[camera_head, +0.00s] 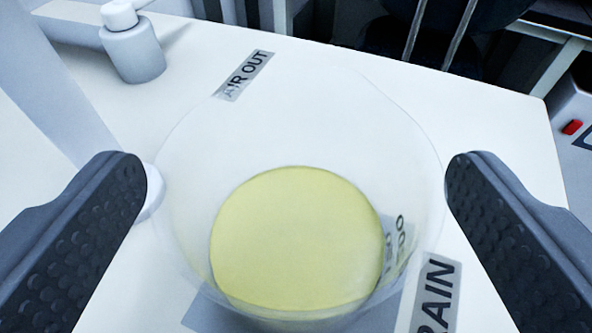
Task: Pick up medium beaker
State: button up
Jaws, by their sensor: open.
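The beaker (295,240) is clear and holds a pale yellow liquid. It stands in the middle of the view on a white surface, seen from above at a slant. My gripper (297,180) is open, with one dark, dimpled finger on the left and one on the right of the beaker. The beaker's wide clear outline reaches close to both fingertips; I cannot tell whether they touch it. The beaker's lower edge is near the bottom of the view.
The white surface (480,120) carries an "AIR OUT" label (243,76) behind the beaker and a partly hidden "RAIN" label (435,295) at front right. A grey bottle with a white cap (133,50) stands at back left. A red button (572,127) shows at far right.

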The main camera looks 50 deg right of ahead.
jog(key=shift+x, duration=0.9)
jog(key=shift+c, duration=0.3)
jog(key=c, duration=1.2)
jog(key=shift+r, duration=0.25)
